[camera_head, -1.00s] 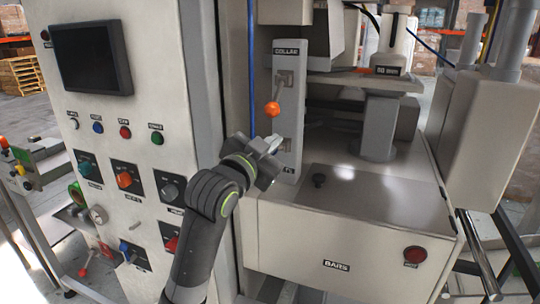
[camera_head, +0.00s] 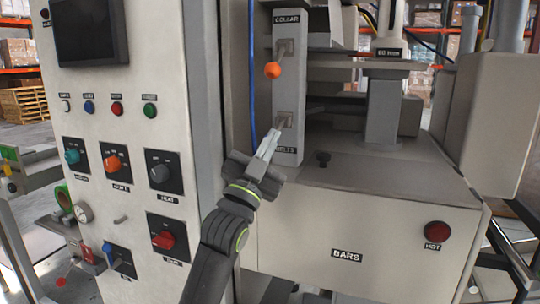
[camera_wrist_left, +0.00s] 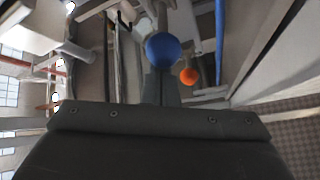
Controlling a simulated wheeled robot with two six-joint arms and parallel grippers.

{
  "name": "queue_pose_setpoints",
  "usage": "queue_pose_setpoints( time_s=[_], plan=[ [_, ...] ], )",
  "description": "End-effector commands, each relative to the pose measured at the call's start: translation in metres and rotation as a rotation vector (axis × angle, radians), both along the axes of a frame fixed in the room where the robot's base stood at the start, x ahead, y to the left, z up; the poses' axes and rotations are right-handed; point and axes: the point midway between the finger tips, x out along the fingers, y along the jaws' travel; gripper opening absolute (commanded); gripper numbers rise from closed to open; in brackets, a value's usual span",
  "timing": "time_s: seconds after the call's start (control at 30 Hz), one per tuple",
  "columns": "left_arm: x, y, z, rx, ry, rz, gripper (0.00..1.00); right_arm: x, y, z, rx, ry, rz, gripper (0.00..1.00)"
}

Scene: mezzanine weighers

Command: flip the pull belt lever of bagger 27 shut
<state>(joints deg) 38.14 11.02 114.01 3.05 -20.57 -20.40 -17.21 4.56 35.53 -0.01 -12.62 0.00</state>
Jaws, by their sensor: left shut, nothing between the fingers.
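The narrow lever plate (camera_head: 289,88) on the machine's front reads COLLAR at the top and BELTS at the bottom. An orange ball lever (camera_head: 272,70) sits in the upper slot. The belts lever's stub shows at the lower slot (camera_head: 285,119); its knob is hidden in the head view. In the left wrist view, a blue ball knob (camera_wrist_left: 165,50) stands just ahead of my fingers, with the orange ball (camera_wrist_left: 189,75) beyond it. My left gripper (camera_head: 268,143) is shut and empty, its tips pointing up by the lower slot. I cannot tell whether it touches the knob. My right gripper is not in view.
The control cabinet (camera_head: 135,120) with buttons and knobs stands close on the left. A blue hose (camera_head: 252,70) runs down beside the lever plate. The BARS housing (camera_head: 350,245), with a red HOT lamp (camera_head: 437,232), juts out at right below the gripper.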

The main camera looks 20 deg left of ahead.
Motion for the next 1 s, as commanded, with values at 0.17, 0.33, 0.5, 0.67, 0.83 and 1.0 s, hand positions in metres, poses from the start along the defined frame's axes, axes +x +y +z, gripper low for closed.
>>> queue_pose_setpoints(
  time_s=[0.17, 0.33, 0.5, 0.67, 0.83, 1.0],
  plan=[
    [0.003, 0.0, -0.016, -0.001, -0.044, 0.0, 0.0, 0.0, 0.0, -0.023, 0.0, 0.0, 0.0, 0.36],
    [0.006, 0.0, -0.024, -0.002, -0.042, 0.0, 0.0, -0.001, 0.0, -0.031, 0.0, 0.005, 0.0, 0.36],
    [0.009, 0.0, -0.03, -0.002, -0.041, 0.0, 0.0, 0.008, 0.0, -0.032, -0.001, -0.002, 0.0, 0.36],
    [0.011, 0.0, -0.033, -0.001, -0.038, 0.0, 0.0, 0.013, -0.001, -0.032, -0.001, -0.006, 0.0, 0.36],
    [0.012, 0.0, -0.034, -0.001, -0.035, 0.001, 0.0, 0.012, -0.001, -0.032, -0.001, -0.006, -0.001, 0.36],
    [0.013, 0.0, -0.035, -0.002, -0.033, 0.001, 0.0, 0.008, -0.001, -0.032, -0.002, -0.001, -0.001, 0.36]
  ],
)
